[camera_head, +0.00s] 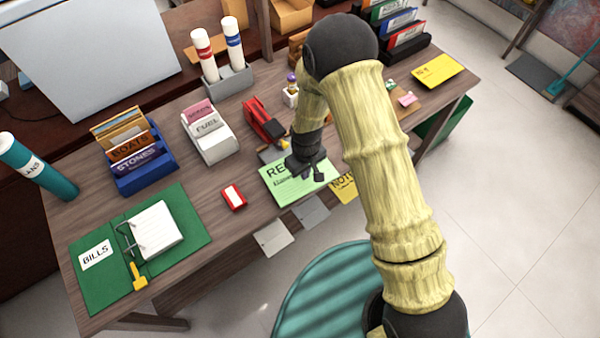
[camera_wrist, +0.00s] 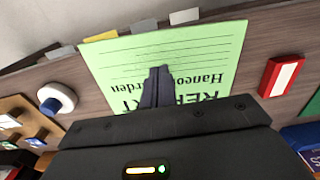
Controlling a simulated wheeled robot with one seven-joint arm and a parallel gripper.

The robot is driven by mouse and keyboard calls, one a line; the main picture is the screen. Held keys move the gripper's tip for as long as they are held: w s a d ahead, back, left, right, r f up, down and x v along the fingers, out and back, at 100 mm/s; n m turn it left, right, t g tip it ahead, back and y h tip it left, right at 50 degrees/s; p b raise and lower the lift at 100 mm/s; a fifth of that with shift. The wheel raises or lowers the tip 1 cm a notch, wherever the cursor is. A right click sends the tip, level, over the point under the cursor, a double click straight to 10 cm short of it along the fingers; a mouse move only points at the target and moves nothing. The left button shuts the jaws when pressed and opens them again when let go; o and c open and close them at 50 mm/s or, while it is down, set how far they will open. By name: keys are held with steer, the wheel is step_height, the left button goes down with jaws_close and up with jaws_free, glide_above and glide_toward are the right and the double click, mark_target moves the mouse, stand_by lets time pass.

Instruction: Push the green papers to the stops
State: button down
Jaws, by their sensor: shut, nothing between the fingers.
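The green papers (camera_head: 283,190) lie near the front edge of the desk, with "RE…" printed large at the top. In the wrist view, the green papers (camera_wrist: 205,55) show ruled lines and upside-down print. My gripper (camera_head: 319,176) is over their right part in the head view. In the wrist view, my gripper (camera_wrist: 160,72) is shut and empty, its tips over the middle of the sheet. I cannot tell whether the tips touch the paper. I cannot make out the stops for certain.
Grey plates (camera_head: 273,238) jut from the desk's front edge. A red-and-white block (camera_head: 233,197) lies left of the papers, and a yellow sheet (camera_head: 346,187) lies right. A red stapler-like item (camera_head: 264,120) and grey FUEL holder (camera_head: 208,132) stand behind.

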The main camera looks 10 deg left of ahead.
steer(key=shift+f+b, duration=0.55)
steer(key=shift+f, duration=0.25)
stand_by(0.8)
steer(key=shift+r+p, duration=0.45)
steer(key=shift+r, duration=0.15)
stand_by(0.5)
steer(key=s+d, duration=0.5)
steer(key=d, duration=0.1)
steer(key=shift+s, duration=0.2)
stand_by(1.3)
steer(key=shift+f+b, duration=1.15)
steer(key=shift+f, duration=0.15)
stand_by(0.6)
steer(key=shift+w+a, duration=0.6)
stand_by(0.7)
